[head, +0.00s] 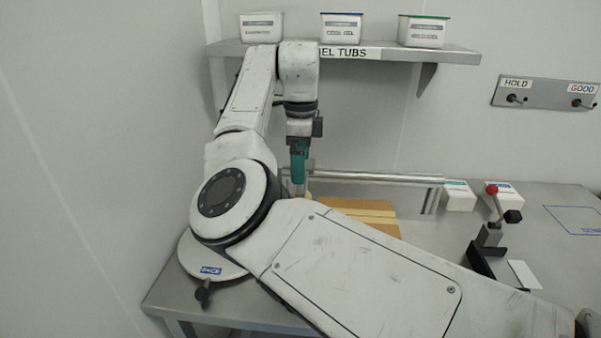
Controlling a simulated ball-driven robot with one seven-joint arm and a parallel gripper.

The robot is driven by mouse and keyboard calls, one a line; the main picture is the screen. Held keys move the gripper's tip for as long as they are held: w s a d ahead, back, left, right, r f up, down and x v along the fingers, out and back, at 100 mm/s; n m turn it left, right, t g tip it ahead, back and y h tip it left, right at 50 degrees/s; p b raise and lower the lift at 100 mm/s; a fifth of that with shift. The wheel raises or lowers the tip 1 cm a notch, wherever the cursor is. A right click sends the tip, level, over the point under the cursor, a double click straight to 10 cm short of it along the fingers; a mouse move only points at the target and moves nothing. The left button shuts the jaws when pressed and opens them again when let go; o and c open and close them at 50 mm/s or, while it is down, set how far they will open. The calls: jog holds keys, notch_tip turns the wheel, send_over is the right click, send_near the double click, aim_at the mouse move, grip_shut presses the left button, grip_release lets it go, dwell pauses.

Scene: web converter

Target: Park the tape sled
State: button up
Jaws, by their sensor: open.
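My gripper (299,176) points down near the left end of a horizontal metal rail (375,178), its teal fingers seen edge-on. It is open. A small tan, rounded piece (308,195) shows just below the fingertips; I cannot tell whether they touch it. No tape sled can be made out for certain; the area under the gripper is mostly hidden by my arm. A striped wooden board (375,210) lies below the rail, its near part covered by my arm.
A shelf (455,55) with labelled tubs (341,28) is above. White boxes (459,196) and a red-knobbed lever clamp (492,189) stand right on the metal table (545,240). A HOLD/GOOD hook plate (547,93) is on the wall. A blue outline marks clear table at far right.

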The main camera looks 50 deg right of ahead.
jog(key=shift+f, duration=1.85)
jog(key=shift+c, duration=0.3)
